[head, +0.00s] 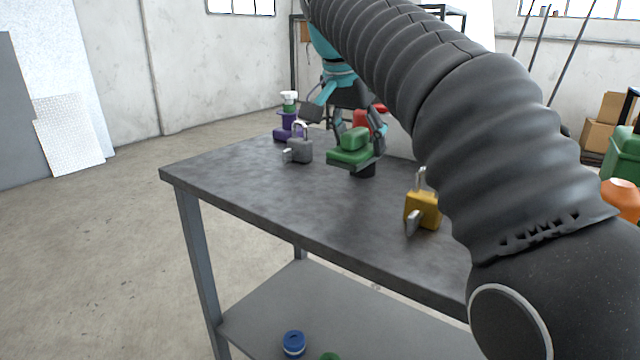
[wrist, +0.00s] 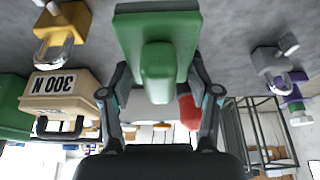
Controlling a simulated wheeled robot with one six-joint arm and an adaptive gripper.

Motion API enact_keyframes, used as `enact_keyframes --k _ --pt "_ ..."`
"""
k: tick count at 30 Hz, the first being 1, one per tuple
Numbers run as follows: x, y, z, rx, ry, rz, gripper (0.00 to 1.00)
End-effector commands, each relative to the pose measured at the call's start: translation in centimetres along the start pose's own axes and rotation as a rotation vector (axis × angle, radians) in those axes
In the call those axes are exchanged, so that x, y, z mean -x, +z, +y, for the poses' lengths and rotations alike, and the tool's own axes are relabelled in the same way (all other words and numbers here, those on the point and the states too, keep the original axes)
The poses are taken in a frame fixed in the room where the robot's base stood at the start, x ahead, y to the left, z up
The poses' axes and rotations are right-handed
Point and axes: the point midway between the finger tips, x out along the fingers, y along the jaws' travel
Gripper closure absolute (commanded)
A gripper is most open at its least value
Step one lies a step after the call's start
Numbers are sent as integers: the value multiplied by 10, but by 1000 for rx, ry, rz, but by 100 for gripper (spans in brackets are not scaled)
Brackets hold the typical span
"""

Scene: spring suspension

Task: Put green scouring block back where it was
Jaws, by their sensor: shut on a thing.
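The green scouring block (head: 350,158) has a wide flat base and a narrower raised green part on top. My gripper (head: 360,140) is shut on it, with one finger at each side, over the far part of the grey table (head: 260,200). A short black round thing (head: 368,172) shows just below the block; I cannot tell whether they touch. In the wrist view the block (wrist: 185,35) fills the space between the fingers, its raised part facing the camera.
A yellow padlock (head: 424,211) stands right, nearer. A red thing (wrist: 189,112) is close behind the block. The table's near left is clear. A blue-and-white round thing (head: 293,344) sits on the lower shelf.

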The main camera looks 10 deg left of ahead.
Motion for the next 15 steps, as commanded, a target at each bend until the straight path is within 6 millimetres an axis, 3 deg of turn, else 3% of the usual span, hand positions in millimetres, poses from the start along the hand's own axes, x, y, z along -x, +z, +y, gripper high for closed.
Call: enact_keyframes --k 3,9,15 --pt "-10 20 -23 7 -1 0 71" --pt "-21 43 -50 5 0 0 71" --pt "-26 51 -59 2 0 1 71"
